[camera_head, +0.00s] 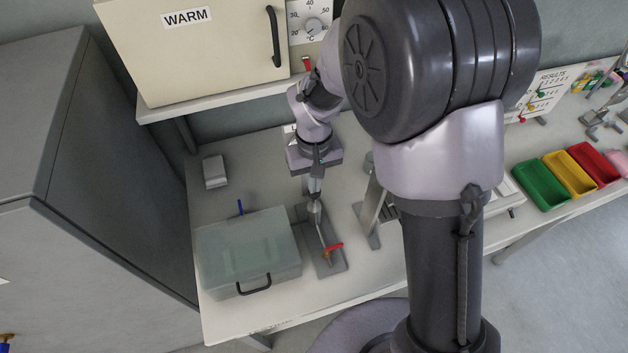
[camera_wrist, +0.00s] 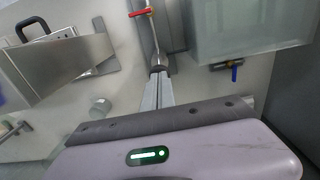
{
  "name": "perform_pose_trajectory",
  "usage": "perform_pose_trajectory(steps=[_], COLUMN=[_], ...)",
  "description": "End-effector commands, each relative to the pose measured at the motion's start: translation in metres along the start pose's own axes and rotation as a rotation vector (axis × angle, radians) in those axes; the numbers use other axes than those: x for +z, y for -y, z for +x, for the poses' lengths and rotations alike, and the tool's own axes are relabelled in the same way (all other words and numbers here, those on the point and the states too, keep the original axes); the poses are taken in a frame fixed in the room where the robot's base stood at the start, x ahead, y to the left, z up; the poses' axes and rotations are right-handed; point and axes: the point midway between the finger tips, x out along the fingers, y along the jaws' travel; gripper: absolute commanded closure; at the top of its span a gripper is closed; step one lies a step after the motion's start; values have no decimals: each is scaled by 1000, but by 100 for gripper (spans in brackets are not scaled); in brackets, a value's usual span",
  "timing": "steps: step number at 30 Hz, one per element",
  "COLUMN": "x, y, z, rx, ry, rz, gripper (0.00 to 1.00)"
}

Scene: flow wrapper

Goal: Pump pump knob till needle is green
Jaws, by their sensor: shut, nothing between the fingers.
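A grey rounded knob (camera_head: 314,207), which looks like the pump knob, stands on a narrow metal base plate (camera_head: 328,268) on the bench. In the wrist view the knob (camera_wrist: 158,62) sits right at the fingertips. My gripper (camera_head: 316,194) points down above the knob with its fingers together and nothing between them. The fingertips (camera_wrist: 157,78) are at or just above the knob's top; I cannot tell if they touch. A red lever (camera_head: 333,247) is on the front part of the same plate. I cannot make out a gauge with a green zone.
A clear lidded box (camera_head: 250,255) with a black handle stands left of the plate, with a blue valve handle (camera_head: 240,207) behind it. A bent metal stand (camera_head: 371,212) is close on the right. The WARM cabinet (camera_head: 195,50) overhangs the back. Coloured bins (camera_head: 541,186) are far right.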

Motion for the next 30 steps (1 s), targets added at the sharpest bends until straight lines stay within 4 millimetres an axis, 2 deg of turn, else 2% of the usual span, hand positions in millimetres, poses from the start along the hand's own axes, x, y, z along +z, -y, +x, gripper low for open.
perform_pose_trajectory(steps=[6, 8, 18, 22, 30], x=[1, 1, 3, 1, -5], y=[0, 0, 0, 0, -1], z=[42, 50, 50, 36, -30], rx=[0, 0, 0, 0, 0], ry=[2, 2, 8, 7, -7], rz=[-1, -1, 0, 1, 1], gripper=[100, 100, 100, 100, 100])
